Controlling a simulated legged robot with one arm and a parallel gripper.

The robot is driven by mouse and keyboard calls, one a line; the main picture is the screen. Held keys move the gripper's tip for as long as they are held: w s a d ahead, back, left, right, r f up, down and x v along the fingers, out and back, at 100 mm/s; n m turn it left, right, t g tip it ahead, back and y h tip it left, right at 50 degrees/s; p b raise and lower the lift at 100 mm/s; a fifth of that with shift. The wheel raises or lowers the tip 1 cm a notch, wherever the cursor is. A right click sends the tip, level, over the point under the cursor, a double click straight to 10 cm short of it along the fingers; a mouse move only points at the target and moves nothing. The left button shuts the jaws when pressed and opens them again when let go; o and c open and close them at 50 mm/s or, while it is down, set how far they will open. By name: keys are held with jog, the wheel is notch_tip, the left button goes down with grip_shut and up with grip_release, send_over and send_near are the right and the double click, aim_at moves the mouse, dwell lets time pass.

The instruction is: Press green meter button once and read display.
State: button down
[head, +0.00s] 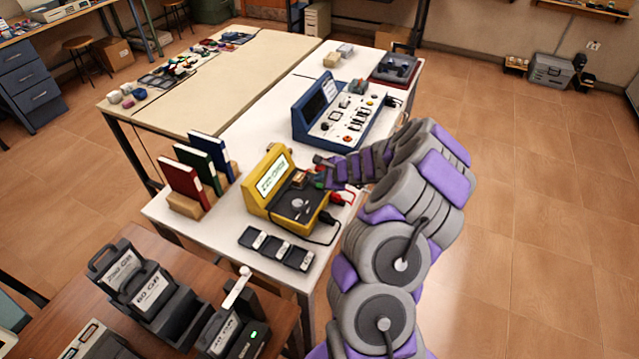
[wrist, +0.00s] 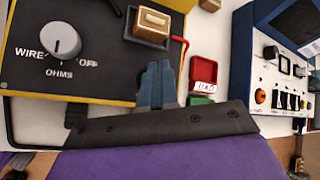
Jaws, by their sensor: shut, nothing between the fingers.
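A wooden-looking block (wrist: 152,25) sits on a dark base at the panel's upper right. I cannot make out a green button on the panel.
A red box (wrist: 204,69) and a green piece (wrist: 199,101) lie just right of the meter. A blue console (head: 313,105) stands behind. Upright books (head: 184,183) stand left, and dark labelled blocks (head: 275,248) lie in front. A cable runs along the meter's right side.

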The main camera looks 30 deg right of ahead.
aim_at(321, 187)
jog(key=shift+r, duration=0.1)
notch_tip(321, 187, up, 5)
jog(key=p, duration=0.4)
dwell(0.3)
dwell(0.7)
